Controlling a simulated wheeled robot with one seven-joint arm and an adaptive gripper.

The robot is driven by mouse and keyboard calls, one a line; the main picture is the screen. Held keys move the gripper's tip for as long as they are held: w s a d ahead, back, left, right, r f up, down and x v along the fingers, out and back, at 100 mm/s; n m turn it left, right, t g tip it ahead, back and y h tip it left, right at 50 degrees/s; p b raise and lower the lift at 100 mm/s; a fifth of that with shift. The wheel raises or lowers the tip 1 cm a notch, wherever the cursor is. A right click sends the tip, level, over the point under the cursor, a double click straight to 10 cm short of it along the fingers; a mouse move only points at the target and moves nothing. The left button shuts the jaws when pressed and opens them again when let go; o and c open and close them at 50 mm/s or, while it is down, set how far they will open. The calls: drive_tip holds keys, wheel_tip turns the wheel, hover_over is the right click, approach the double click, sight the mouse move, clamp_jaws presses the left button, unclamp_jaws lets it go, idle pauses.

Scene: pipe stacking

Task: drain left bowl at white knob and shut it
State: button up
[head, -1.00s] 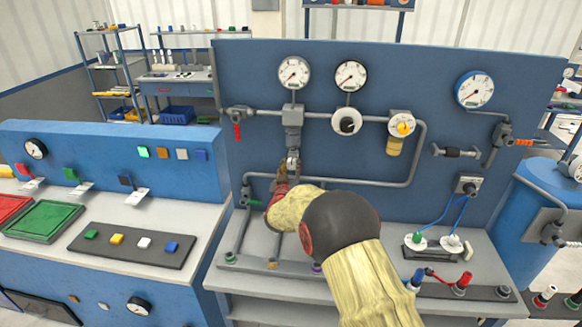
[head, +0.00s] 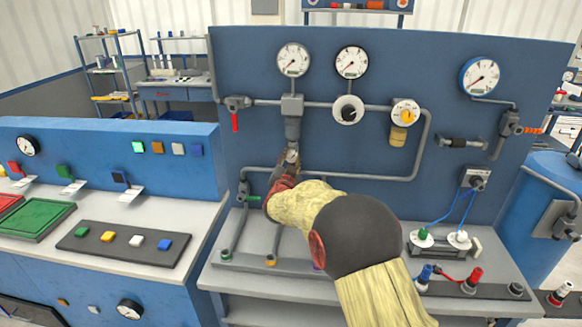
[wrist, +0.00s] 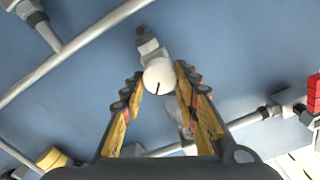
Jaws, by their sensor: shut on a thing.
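The left bowl (head: 292,128) hangs under a grey filter body (head: 292,104) on the upper pipe of the blue panel. Its small white knob (wrist: 158,77) is at the bottom end and shows in the wrist view as a round white face with a short black mark. My gripper (head: 290,157) is just below the bowl in the head view. In the wrist view, the tips of my gripper (wrist: 159,74) close on the white knob from both sides. In the head view, my gripper hides most of the knob.
Left of the bowl is a valve with a red handle (head: 235,122). To the right are a black-centred dial (head: 348,110) and a yellow-knobbed unit with an amber bowl (head: 398,137). A lower pipe (head: 370,178) runs behind my gripper. Gauges (head: 293,60) sit above.

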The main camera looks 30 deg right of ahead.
drive_tip(key=m+b, duration=0.5)
drive_tip(key=shift+d+f+m+b, duration=0.1)
drive_tip(key=shift+f+m+b, duration=0.1)
drive_tip(key=shift+m+b, duration=1.25)
drive_tip(key=shift+m, duration=0.95)
drive_tip(key=o, duration=1.2)
drive_tip(key=shift+c, duration=0.2)
drive_tip(key=shift+s, duration=0.1)
drive_tip(key=v, duration=1.2)
